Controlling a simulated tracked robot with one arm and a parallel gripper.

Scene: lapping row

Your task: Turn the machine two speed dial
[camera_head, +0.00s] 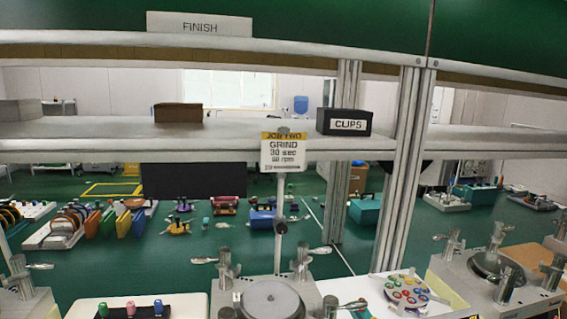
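A grey lapping machine (243,300) with a round plate (271,300) stands at the bottom centre, cut off by the lower edge. Upright metal posts with levers stand at its corners. A card (283,153) reading "JOB TWO, GRIND 30 sec 60 rpm" stands on a thin rod behind this machine. A second grey machine (535,290) with a round plate is at the lower right. I cannot make out a speed dial on either machine; their fronts are cut off or hidden. My gripper is not in view.
A metal upright (401,170) rises between the machines. A shelf crosses above, with a "CLIPS" box (344,122) and a brown box (178,113). A tray of coloured pieces (408,294) lies between the machines. A black holder with coloured pegs (133,311) is at lower left.

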